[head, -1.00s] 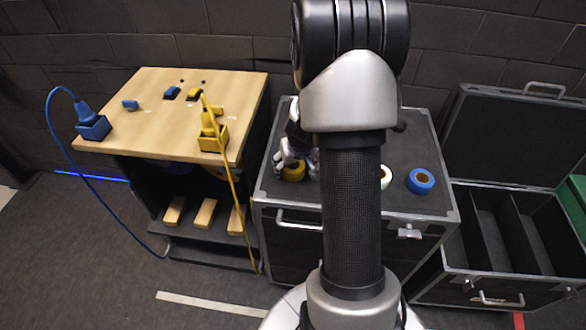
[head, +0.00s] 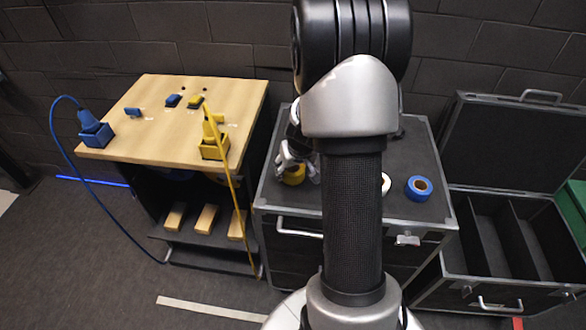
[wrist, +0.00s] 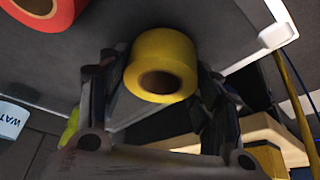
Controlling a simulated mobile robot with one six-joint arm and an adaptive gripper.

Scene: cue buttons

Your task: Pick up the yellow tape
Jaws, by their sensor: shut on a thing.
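The yellow tape (wrist: 161,65) is a roll with a brown core. In the wrist view it sits between the two fingers of my gripper (wrist: 158,80), which is shut on it. In the head view the yellow tape (head: 293,178) is at the left part of the dark case top, partly covered by my gripper (head: 296,170). I cannot tell whether the tape touches the case top or is slightly raised. My arm hides the middle of the case top.
A blue tape (head: 418,188) and a partly hidden white tape (head: 386,184) lie on the case (head: 345,229) to the right. A red roll (wrist: 42,10) shows in the wrist view. A wooden table (head: 176,135) with plugs and cables stands left. An open case (head: 518,240) stands right.

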